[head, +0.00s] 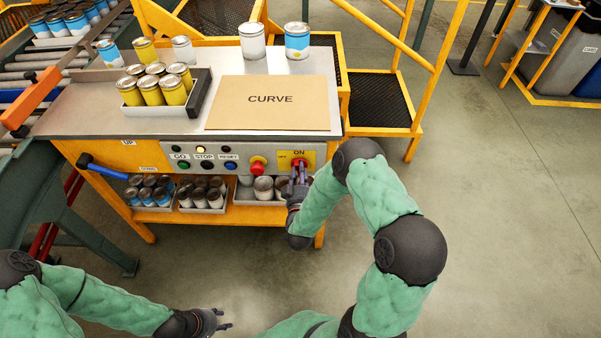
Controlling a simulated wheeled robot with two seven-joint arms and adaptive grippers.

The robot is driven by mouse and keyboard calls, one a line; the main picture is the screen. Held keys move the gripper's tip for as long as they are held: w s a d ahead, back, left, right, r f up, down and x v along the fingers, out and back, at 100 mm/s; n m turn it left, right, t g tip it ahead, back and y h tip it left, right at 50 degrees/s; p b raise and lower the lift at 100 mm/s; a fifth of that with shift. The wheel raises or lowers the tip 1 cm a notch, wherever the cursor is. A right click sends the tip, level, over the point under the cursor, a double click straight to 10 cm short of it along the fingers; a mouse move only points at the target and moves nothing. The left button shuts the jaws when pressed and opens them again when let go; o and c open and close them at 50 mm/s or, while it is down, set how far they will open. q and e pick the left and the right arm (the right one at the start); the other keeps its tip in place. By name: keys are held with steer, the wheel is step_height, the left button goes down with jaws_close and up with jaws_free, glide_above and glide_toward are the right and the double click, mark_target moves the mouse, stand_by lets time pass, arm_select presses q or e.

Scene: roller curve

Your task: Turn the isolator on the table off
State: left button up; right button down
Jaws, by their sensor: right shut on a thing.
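The isolator (299,161) is a red rotary handle on a yellow plate at the right end of the table's front panel, with "ON" above it and "OFF" to its left. My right gripper (299,174) is at the isolator from below, shut on its red handle. The fingers partly hide the handle, so its exact angle is hard to tell. My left gripper (222,320) is low at the bottom of the view, away from the table, over the floor. Its fingers are small and I cannot tell if they are open.
A red emergency button (257,166) sits just left of the isolator, then GO, STOP and RESET buttons. The tabletop (95,93) holds cans, a tray of yellow cans (172,91) and a CURVE board (270,103). A shelf below holds can trays.

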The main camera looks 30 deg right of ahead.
steer(key=n, duration=0.7)
steer(key=shift+w+a, duration=0.15)
steer(key=shift+a, duration=0.15)
steer(key=n, duration=0.4)
steer(key=shift+w+a, duration=0.1)
steer(key=shift+a+f+n, duration=0.1)
steer(key=shift+f+n, duration=0.1)
steer(key=shift+n, duration=1.6)
steer(key=c, duration=1)
jaws_free()
steer(key=v, duration=1.2)
